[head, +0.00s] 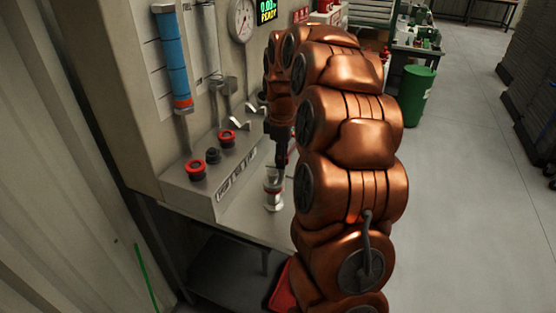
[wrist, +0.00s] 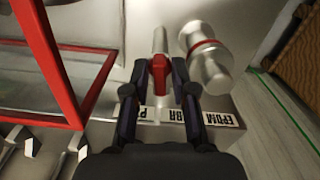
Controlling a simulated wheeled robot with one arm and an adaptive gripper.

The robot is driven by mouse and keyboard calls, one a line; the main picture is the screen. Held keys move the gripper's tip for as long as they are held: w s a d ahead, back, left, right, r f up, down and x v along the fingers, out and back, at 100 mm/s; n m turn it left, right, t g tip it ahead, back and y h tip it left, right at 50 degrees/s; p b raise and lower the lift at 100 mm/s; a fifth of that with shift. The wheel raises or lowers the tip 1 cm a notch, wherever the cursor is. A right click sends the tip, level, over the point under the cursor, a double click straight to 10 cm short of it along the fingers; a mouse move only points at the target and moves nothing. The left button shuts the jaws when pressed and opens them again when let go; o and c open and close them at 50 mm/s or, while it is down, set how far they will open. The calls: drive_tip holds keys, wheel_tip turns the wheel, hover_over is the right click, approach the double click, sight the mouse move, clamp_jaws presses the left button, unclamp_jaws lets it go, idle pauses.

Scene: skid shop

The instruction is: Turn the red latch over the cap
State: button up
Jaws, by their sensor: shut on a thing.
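My gripper (wrist: 157,78) has its two dark fingers on either side of the red latch (wrist: 159,66) in the wrist view and is shut on it. A pale metal bar runs on from the latch, away from the fingers. Just right of the latch is a silver cylindrical fitting (wrist: 208,65) with a red ring; I cannot tell which part of it is the cap. In the head view my gripper (head: 281,160) points down over a small silver fitting (head: 273,192) on the bench. My arm covers the area right of it, and the latch is not clear there.
A sloped block with red-ringed knobs (head: 196,169) stands left of the gripper, below a blue gauge tube (head: 173,62) and a round dial (head: 241,19). A red frame (wrist: 59,65) is at left in the wrist view. A green bin (head: 416,94) stands on open floor.

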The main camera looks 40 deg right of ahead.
drive_tip(key=shift+n, duration=1.2)
drive_tip(key=shift+n+p, duration=0.6)
drive_tip(key=shift+n, duration=0.5)
drive_tip(key=shift+r+n+p, duration=0.1)
drive_tip(key=shift+n+p, duration=0.2)
drive_tip(key=shift+n, duration=0.8)
drive_tip(key=shift+p, duration=0.3)
